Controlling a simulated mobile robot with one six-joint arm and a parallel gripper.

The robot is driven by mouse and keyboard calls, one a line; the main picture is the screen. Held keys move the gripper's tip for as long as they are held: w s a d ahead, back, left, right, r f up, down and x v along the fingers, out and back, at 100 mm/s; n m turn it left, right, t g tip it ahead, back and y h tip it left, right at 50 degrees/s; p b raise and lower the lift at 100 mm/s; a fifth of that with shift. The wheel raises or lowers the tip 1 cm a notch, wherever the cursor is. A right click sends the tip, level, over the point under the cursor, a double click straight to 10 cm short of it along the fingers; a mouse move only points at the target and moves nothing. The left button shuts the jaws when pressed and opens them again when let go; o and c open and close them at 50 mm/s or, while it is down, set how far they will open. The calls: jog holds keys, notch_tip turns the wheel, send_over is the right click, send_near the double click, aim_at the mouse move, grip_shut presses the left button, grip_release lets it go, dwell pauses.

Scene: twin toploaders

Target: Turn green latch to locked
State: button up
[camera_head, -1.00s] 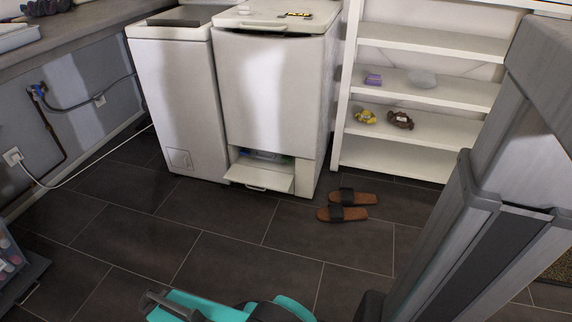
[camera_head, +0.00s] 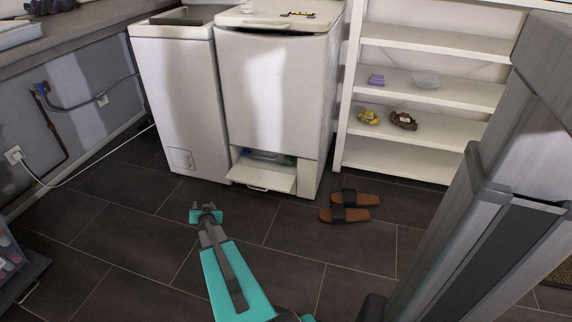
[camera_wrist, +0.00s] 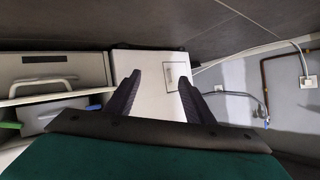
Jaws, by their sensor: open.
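Low on the front of the right-hand white toploader (camera_head: 266,95), a service flap (camera_head: 262,177) hangs open. Inside the opening, a small green part (camera_head: 288,160) shows at the right, likely the green latch; its setting is too small to read. In the wrist view, a green piece (camera_wrist: 9,125) shows at the left edge, partly cut off. My gripper (camera_head: 206,214) is open and empty above the floor, in front of and left of the flap, apart from it. Its two dark fingers (camera_wrist: 158,97) stand spread in the wrist view, with the left-hand toploader (camera_wrist: 150,66) beyond them.
The left-hand toploader (camera_head: 178,105) has a small closed hatch. Brown sandals (camera_head: 350,206) lie on the floor right of the flap. White shelves (camera_head: 430,90) stand at the right. A cable (camera_head: 75,177) runs along the left wall. The tiled floor before the machines is mostly clear.

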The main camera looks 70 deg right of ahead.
jog(key=s+d+r+m+g+h, duration=0.2)
jog(key=s+d+m+h, duration=0.2)
jog(key=s+d, duration=0.75)
jog(key=m+g+h, duration=0.4)
jog(key=g, duration=0.2)
send_near(288, 161)
jog(key=a, duration=0.4)
jog(key=shift+s+a+f, duration=0.15)
jog(key=shift+s+a, duration=0.15)
jog(key=shift+s, duration=0.05)
jog(key=shift+d, duration=0.15)
jog(key=d+b, duration=0.1)
jog(key=d, duration=0.2)
jog(key=d+b, duration=0.1)
jog(key=d, duration=0.3)
jog(key=d+b, duration=0.2)
jog(key=d, duration=0.2)
jog(key=shift+w+d+f, duration=0.15)
jog(key=shift+w+d, duration=0.05)
jog(key=shift+w, duration=0.2)
jog(key=shift+d+b, duration=0.4)
jog(key=shift+d, duration=0.6)
jog(key=shift+c, duration=0.3)
jog(key=c, duration=0.7)
